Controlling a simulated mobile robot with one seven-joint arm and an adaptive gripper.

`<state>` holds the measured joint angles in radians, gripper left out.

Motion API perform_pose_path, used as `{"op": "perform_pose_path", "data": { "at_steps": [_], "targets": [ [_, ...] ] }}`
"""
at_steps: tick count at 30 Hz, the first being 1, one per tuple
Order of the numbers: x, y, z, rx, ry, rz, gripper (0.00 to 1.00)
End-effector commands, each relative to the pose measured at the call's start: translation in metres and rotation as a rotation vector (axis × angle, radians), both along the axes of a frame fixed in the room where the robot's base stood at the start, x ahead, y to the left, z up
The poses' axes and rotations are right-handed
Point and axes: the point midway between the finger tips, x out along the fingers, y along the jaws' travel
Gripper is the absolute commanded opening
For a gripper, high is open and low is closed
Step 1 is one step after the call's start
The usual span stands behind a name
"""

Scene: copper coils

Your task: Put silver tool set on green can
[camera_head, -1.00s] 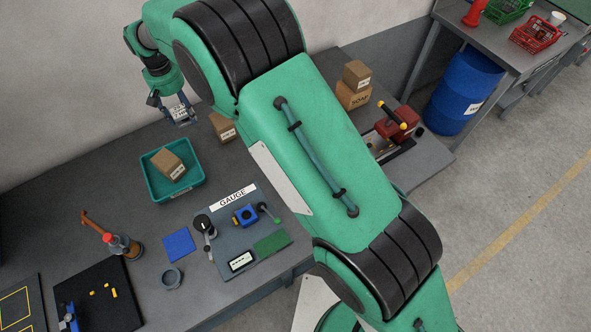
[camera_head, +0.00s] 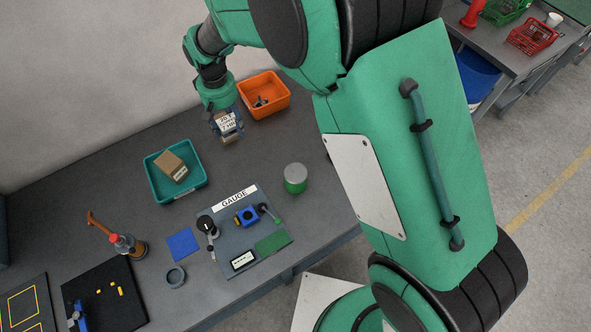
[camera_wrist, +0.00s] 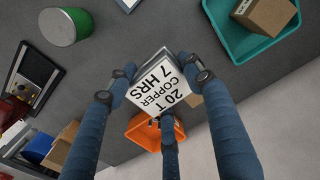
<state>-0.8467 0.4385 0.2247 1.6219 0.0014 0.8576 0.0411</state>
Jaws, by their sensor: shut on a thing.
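My gripper (camera_head: 228,124) is shut on a silver box with a white label, which I take to be the silver tool set (camera_wrist: 155,84). The label reads "20 T COPPER 7 HRS". In the head view my gripper holds it above the grey bench, between the teal bin and the orange bin. The green can (camera_head: 295,181) stands upright on the bench to the right of and nearer than my gripper. Its grey top is bare. In the wrist view the can (camera_wrist: 69,26) is at the upper left, apart from the held box.
A teal bin (camera_head: 148,176) holding a brown box is to the left. An orange bin (camera_head: 283,108) with small items stands behind. A gauge board (camera_head: 233,238) with parts lies in front. A brown box (camera_head: 232,139) shows just below the held box. Bench around the can is clear.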

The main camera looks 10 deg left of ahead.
Motion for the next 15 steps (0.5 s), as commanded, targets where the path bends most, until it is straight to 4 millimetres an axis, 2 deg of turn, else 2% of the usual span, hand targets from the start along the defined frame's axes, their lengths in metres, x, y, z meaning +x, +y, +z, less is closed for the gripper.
{"op": "perform_pose_path", "data": {
  "at_steps": [3,15],
  "targets": [
    [-0.010,-0.034,0.005,0.001,-0.001,-0.003,0.00],
    [-0.055,-0.141,0.003,0.001,0.000,-0.008,0.00]
  ]
}}
